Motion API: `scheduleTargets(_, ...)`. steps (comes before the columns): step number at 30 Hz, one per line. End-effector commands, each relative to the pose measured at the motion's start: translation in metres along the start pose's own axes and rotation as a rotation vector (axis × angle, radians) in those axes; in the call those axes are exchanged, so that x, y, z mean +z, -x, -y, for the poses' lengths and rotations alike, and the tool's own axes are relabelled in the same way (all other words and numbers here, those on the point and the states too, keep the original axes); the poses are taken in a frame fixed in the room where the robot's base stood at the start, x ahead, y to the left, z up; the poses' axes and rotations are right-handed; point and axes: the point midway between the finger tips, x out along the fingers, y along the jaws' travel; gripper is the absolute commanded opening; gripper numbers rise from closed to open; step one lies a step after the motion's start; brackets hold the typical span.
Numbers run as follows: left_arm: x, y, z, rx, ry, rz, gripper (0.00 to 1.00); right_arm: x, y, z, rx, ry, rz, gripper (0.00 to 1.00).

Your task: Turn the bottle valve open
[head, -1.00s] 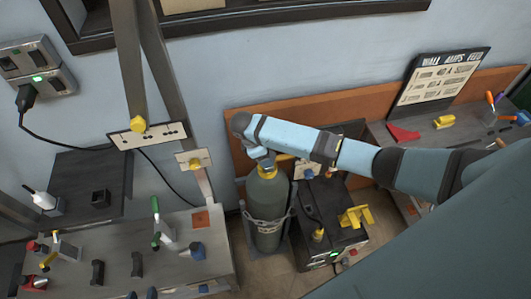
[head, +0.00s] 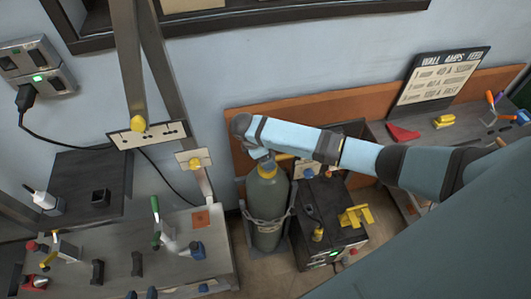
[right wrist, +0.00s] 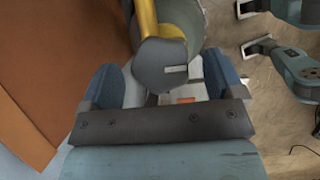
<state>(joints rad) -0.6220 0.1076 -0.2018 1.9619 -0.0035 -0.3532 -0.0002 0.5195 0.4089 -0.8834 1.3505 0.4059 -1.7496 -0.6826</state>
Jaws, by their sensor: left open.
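A dark machine (head: 332,235) with a yellow handle stands close right of the bottle. A workbench (head: 85,225) with several tools is on the left. An orange-brown panel (head: 238,145) runs behind the bottle. A bench with a sign board (head: 440,82) is at the right.

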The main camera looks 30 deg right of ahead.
Motion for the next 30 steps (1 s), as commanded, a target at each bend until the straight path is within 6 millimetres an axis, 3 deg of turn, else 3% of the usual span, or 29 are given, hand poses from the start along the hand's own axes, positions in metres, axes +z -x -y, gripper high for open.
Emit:
scheduleTargets(11,0.002,-0.001,0.000,0.000,-0.003,0.000,0.43,-0.001,0.009,0.000,0.000,0.001,-0.001,0.87)
scheduleTargets(27,0.001,0.003,0.002,0.012,-0.042,-0.007,0.43,0.002,0.123,-0.001,0.003,0.001,0.001,0.87)
scheduleTargets(30,0.000,0.005,0.002,0.008,-0.028,-0.001,0.43,0.001,0.133,-0.001,0.002,0.001,0.001,0.87)
